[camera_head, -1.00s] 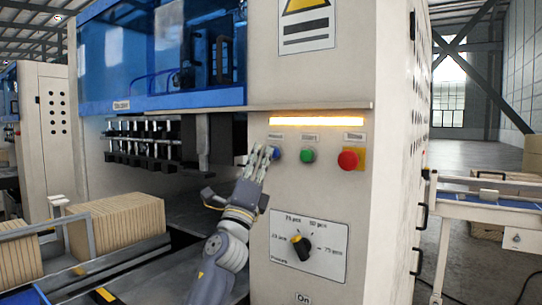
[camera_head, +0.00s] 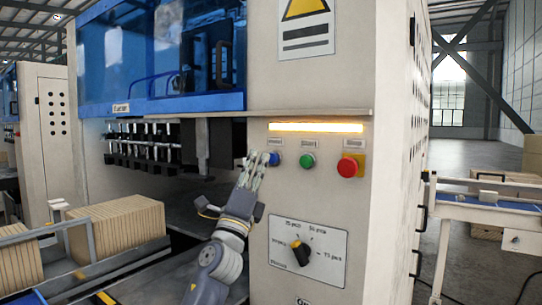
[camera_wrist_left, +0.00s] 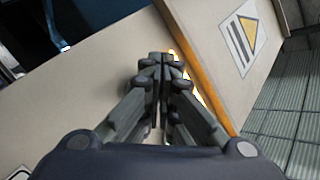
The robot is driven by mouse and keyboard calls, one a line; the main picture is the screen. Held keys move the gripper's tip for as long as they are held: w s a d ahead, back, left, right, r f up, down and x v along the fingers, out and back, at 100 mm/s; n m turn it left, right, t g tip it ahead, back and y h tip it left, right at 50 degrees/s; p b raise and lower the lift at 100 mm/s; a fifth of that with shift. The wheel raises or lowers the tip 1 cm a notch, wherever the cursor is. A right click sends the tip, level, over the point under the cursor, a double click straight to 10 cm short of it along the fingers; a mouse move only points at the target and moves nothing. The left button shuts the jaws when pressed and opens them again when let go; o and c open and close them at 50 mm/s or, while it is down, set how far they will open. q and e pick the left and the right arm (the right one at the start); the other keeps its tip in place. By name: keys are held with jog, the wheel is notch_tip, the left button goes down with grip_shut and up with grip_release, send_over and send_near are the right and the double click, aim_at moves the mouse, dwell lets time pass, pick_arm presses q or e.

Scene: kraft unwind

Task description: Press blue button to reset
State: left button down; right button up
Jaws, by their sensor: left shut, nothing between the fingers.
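The blue button (camera_head: 275,159) sits on the machine's beige front panel, left of a green button (camera_head: 307,160) and a red mushroom button (camera_head: 348,167). My left gripper (camera_head: 257,156) is shut and empty, its fingertips just left of the blue button. I cannot tell whether they touch the button or the panel. In the left wrist view, the shut fingers (camera_wrist_left: 160,58) point at the panel and hide the blue button. My right gripper is not in view.
A glowing orange light strip (camera_head: 316,127) is above the buttons. A ledge (camera_head: 310,114) juts out above. Stacked cardboard (camera_head: 118,226) lies on the conveyor at left; another conveyor (camera_head: 480,206) is at right.

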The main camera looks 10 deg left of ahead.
pick_arm(q)
jog(key=s+p, duration=0.1)
jog(key=s+a+p, duration=0.1)
jog(key=s, duration=0.1)
jog(key=s+p, duration=0.1)
jog(key=shift+s+a, duration=0.35)
dwell(0.7)
jog(key=shift+f, duration=0.15)
